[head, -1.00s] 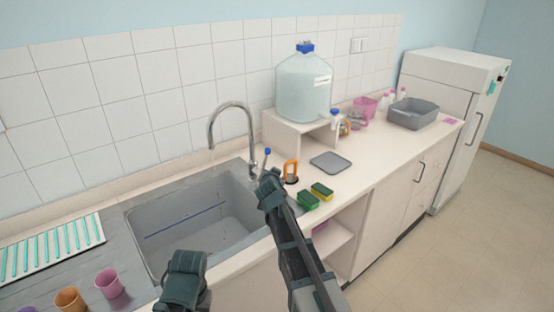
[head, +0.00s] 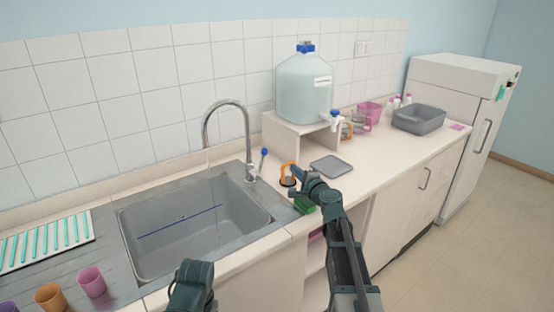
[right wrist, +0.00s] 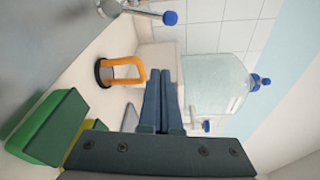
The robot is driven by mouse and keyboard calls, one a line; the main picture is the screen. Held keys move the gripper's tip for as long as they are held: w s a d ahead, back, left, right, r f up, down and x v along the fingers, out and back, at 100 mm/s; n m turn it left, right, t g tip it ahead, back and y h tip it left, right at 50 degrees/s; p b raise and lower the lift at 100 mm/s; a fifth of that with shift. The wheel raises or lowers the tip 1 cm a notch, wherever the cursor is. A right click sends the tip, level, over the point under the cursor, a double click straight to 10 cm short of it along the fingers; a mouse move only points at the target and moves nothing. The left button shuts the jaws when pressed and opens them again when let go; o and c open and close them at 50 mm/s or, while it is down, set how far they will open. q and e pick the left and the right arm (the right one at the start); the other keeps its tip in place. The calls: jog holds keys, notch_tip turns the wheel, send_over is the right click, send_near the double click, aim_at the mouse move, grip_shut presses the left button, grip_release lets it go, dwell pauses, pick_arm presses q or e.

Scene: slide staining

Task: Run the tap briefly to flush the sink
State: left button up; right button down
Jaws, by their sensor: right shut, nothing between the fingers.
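The curved metal tap (head: 247,135) stands behind the grey sink (head: 190,232). A thin, faint stream of water (head: 211,190) hangs from its spout into the basin. The tap's blue-tipped lever (head: 264,153) stands at its right; the blue tip also shows at the top of the right wrist view (right wrist: 170,17). My right gripper (head: 296,171) is shut and empty, to the right of the lever and apart from it. Its closed fingers show in the right wrist view (right wrist: 162,76). My left gripper (head: 190,284) is low at the front edge; its fingers cannot be made out.
An orange-handled object (head: 288,174) and sponges (head: 304,205) are near my right gripper. A grey tray (head: 332,166) lies beyond. A large water bottle (head: 304,90) stands on a white stand. Cups (head: 91,281) and a slide rack (head: 45,242) are at left.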

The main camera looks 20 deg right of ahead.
aim_at(265, 153)
jog(key=w+a, duration=0.4)
jog(key=w, duration=0.6)
jog(key=shift+a+r, duration=0.3)
jog(key=shift+r, duration=0.1)
jog(key=shift+w, duration=0.1)
jog(key=a, duration=0.1)
jog(key=a+p, duration=0.1)
jog(key=s+a+r, duration=0.1)
dwell(0.4)
jog(key=shift+d, duration=0.15)
